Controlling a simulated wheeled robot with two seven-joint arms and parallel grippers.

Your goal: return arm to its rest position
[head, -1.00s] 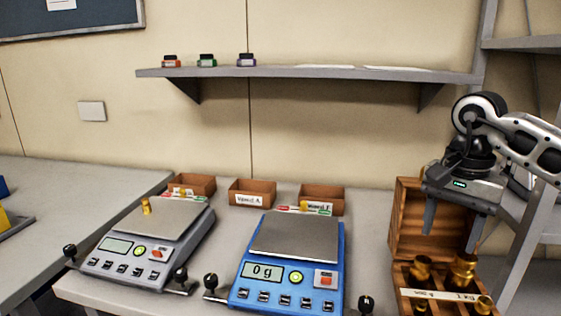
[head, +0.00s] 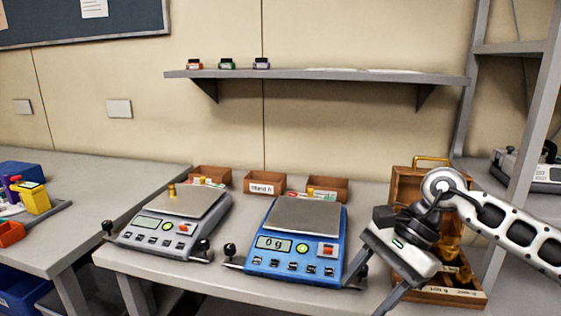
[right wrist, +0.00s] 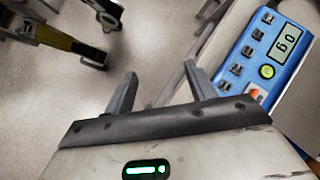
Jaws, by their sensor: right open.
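My right gripper (right wrist: 160,88) is open and empty in the right wrist view, its two fingers apart above the floor and the table's front edge. In the head view my right arm comes in from the right, and the gripper hangs low in front of the wooden box, right of the blue scale (head: 296,240). Its fingertips there are partly cut off by the bottom edge. The blue scale also shows in the right wrist view (right wrist: 262,58) and reads 0 g. My left gripper is not in view.
A grey scale (head: 180,220) with a small brass weight (head: 171,190) stands left. The open wooden box (head: 408,188) of brass weights is behind my right arm. Labelled bins (head: 265,182) line the wall under a shelf (head: 320,75). A side table (head: 70,210) stands left.

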